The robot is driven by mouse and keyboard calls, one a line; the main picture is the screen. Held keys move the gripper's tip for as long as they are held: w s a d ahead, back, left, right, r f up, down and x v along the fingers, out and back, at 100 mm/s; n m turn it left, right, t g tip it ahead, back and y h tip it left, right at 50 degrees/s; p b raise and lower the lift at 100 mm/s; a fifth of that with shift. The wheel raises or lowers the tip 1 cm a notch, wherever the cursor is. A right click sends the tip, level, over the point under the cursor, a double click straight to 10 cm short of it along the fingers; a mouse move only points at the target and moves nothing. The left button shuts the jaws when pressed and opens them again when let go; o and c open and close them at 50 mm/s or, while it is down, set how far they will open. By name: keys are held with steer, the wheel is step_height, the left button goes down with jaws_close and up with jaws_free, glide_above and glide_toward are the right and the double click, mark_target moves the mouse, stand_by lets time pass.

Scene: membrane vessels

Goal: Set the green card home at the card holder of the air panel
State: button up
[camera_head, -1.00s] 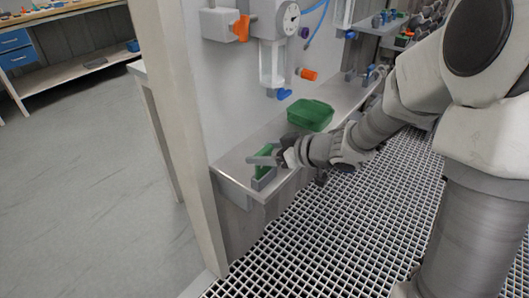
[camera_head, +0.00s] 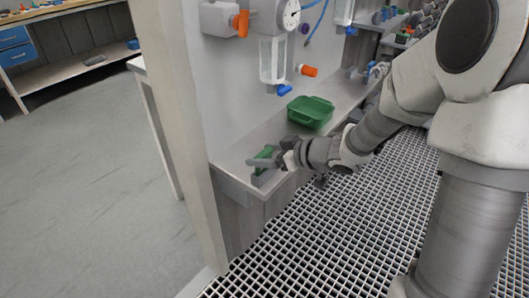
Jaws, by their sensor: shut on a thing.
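The green card (camera_head: 268,151) is at the near left end of the pale shelf, at my gripper (camera_head: 270,160). My gripper is shut on the card. A small grey holder (camera_head: 262,178) sits at the shelf's corner, just below the card. The card leans, and its lower edge is close to the holder or in it; I cannot tell which. My gripper's fingers hide part of the card.
A green tray (camera_head: 311,110) stands on the shelf (camera_head: 232,163) behind my gripper. On the white panel above are a gauge (camera_head: 289,13), an orange handle (camera_head: 241,23), a clear vessel (camera_head: 272,60) and an orange fitting (camera_head: 307,70). A pale post (camera_head: 180,120) rises to the left.

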steer(key=o, duration=1.2)
steer(key=p+v, duration=0.7)
steer(key=v, duration=1)
steer(key=shift+s+d+p, duration=0.1)
steer(key=shift+d+p, duration=0.1)
steer(key=shift+p, duration=0.15)
